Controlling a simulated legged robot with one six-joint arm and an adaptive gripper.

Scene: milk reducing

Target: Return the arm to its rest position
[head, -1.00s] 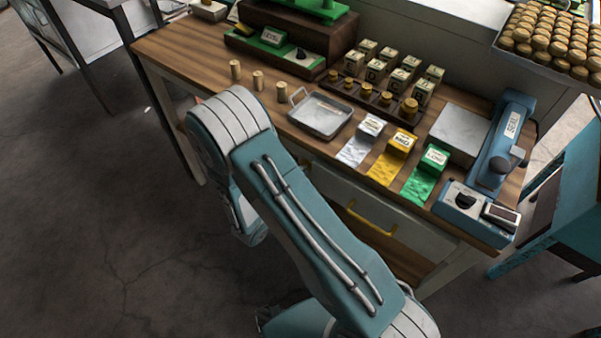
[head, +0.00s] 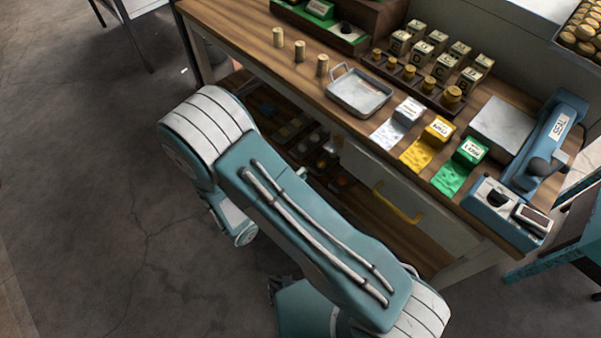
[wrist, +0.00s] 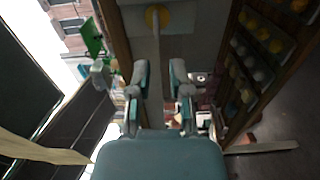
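My arm is folded in front of the workbench in the head view, its upper link and elbow clear of the wooden top. My gripper's fingers are hidden behind the arm there. In the wrist view my gripper (wrist: 161,80) has its two fingers apart with a gap between them, and nothing is held. Behind the fingers the wrist view shows the bench's pale drawer front with a round yellow spot (wrist: 158,16) and a shelf of small round items (wrist: 255,50).
The workbench (head: 225,30) carries cylindrical weights (head: 299,50), a metal tray (head: 360,92), white, yellow and green packets (head: 438,130), and a blue tool (head: 548,140) at right. A yellow drawer handle (head: 396,203) sticks out at the front. Floor at left is clear.

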